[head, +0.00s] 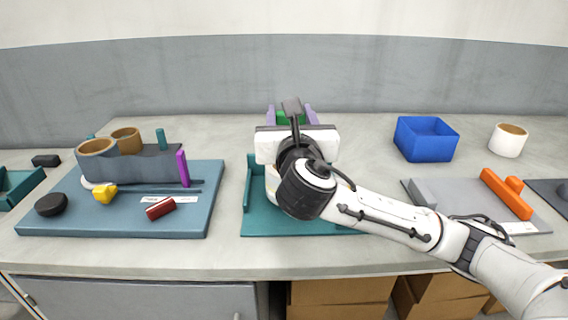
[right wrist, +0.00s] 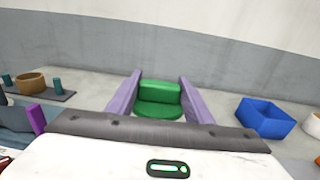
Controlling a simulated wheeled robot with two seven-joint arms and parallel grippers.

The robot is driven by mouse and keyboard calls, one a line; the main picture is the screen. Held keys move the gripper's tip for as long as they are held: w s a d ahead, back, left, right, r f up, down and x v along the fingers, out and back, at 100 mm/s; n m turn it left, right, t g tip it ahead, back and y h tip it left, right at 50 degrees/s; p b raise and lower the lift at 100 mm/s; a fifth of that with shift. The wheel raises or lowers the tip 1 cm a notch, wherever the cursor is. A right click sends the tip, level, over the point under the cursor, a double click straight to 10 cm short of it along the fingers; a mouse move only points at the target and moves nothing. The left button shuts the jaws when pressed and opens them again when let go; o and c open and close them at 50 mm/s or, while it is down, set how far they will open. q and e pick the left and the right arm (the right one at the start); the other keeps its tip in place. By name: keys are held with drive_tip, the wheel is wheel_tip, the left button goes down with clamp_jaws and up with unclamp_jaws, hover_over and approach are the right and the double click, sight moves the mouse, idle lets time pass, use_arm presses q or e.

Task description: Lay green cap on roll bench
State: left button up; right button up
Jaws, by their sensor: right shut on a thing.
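A green cap (right wrist: 160,100) sits between the two purple fingers of my right gripper (right wrist: 158,82), which is shut on it. In the head view the cap (head: 283,118) shows only in part behind the right wrist, beyond the teal board (head: 258,222). The frames do not name the roll bench; a blue board (head: 122,226) at left carries a dark cradle (head: 145,168) with two brown rolls (head: 96,147). My right arm hides much of the teal board. My left gripper is not in view.
The blue board also holds a yellow piece (head: 104,194), a red block (head: 160,208) and a black disc (head: 51,205). At right are a blue bin (head: 426,139), a white roll (head: 508,141) and a grey board (head: 450,192) with an orange piece (head: 505,193).

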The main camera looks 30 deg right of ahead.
drive_tip(key=shift+w+d+r+h, duration=0.3)
drive_tip(key=shift+d+r, duration=0.2)
drive_tip(key=shift+r, duration=0.1)
drive_tip(key=shift+s+f, duration=0.1)
wheel_tip(320, 180, down, 10)
drive_tip(key=shift+r+b, duration=0.25)
drive_tip(key=shift+b, duration=0.15)
drive_tip(key=shift+f, duration=0.15)
drive_tip(key=o, duration=1)
drive_tip(key=shift+o, duration=0.2)
